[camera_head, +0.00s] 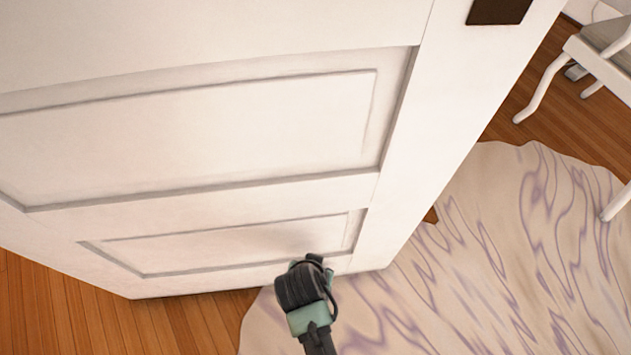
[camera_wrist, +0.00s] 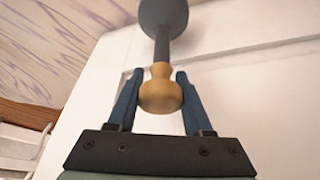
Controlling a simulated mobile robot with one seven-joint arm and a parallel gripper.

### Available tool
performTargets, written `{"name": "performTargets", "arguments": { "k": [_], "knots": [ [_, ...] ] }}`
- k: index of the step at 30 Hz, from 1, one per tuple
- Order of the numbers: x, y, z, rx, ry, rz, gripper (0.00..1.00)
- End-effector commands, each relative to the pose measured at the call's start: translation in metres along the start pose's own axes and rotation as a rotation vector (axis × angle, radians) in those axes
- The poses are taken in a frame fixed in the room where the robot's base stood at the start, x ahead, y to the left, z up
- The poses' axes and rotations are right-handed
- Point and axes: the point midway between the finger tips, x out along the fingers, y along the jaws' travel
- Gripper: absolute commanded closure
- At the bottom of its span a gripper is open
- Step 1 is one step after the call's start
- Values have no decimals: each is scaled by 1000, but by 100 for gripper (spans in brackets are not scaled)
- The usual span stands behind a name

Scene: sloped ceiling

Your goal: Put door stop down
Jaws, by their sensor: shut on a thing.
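The door stop (camera_wrist: 161,90) shows in the wrist view, with a rounded gold-brown end, a dark grey shaft and a wide grey round end. My gripper (camera_wrist: 157,76) has its two blue fingers shut on the gold-brown end, one on each side. The shaft and grey end stick out beyond the fingertips. In the head view my gripper (camera_head: 308,272) is low in front of the white door's bottom panel. The fingers and the door stop are hidden there behind the dark wrist, and I cannot tell their height above the floor.
A large white panelled door (camera_head: 200,130) fills the left and middle of the head view. A cream rug with purple streaks (camera_head: 470,260) covers the floor at right and below. Bare wooden floor (camera_head: 90,320) shows at lower left. A white chair (camera_head: 590,60) stands at upper right.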

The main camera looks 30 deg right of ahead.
Motion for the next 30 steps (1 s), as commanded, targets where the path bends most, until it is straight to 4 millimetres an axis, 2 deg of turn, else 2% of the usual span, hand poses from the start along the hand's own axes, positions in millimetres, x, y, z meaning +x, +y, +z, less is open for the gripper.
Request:
{"name": "performTargets", "arguments": {
  "k": [1,3,9,20,27,30],
  "knots": [
    [17,-1,5,0,6,-3,100],
    [30,-1,10,1,6,-3,100],
    [62,-2,23,0,7,-4,100],
    [79,-2,30,1,8,-4,100],
    [108,-2,42,1,7,-3,100],
    [112,-2,43,1,8,-5,100]
  ]
}}
